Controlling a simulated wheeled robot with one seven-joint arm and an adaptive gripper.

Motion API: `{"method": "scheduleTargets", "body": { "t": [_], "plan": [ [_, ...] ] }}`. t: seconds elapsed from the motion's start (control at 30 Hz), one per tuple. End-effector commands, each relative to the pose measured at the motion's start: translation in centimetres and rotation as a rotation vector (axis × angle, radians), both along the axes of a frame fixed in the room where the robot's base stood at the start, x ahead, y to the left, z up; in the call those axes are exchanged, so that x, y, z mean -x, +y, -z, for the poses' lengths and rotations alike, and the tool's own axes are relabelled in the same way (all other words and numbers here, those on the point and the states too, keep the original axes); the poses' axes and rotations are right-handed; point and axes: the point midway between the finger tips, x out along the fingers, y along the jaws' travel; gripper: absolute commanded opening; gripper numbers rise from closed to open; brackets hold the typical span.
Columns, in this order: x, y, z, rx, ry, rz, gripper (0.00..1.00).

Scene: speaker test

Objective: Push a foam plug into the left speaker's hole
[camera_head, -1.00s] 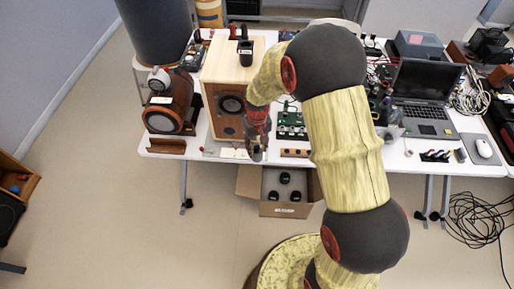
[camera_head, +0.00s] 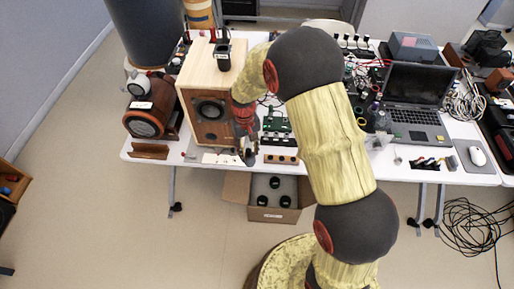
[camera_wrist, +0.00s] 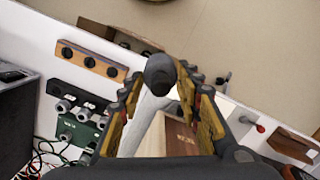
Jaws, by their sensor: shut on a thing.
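My gripper (camera_head: 246,154) is over the front edge of the white table, just right of the wooden speaker's lower front. In the wrist view my gripper (camera_wrist: 160,84) is shut on a dark grey rounded plug (camera_wrist: 160,70) between its fingertips. The wooden speaker (camera_head: 198,76) has a pale wood top, a brown front and a black round driver (camera_head: 211,108). A small dark hole (camera_head: 211,136) appears low on its front. Part of the brown front shows between the fingers in the wrist view (camera_wrist: 181,138). The plug looks apart from the speaker; its far end is hidden.
A reddish-brown round-fronted unit (camera_head: 144,121) stands left of the speaker. A wooden strip with black knobs (camera_head: 281,159) and green boards (camera_head: 277,124) lie to the right. A cardboard box (camera_head: 262,212) with black round things sits below. A dark cup (camera_head: 223,57) stands on the speaker.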

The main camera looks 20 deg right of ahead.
Motion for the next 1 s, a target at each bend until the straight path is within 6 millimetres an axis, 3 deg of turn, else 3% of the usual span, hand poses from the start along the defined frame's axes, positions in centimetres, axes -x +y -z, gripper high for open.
{"method": "scheduleTargets", "body": {
  "t": [0.33, 0.5, 0.6, 0.8, 1.0],
  "plan": [
    [2.7, 8.6, 3.7, 0.022, 0.124, -0.178, 0.04],
    [6.5, 14.3, 7.1, 0.058, 0.215, -0.359, 0.04],
    [9.2, 16.8, 9.1, 0.091, 0.267, -0.487, 0.04],
    [15.1, 19.7, 12.7, 0.184, 0.358, -0.774, 0.04],
    [20.1, 20.2, 15.4, 0.322, 0.431, -1.090, 0.04]
  ]
}}
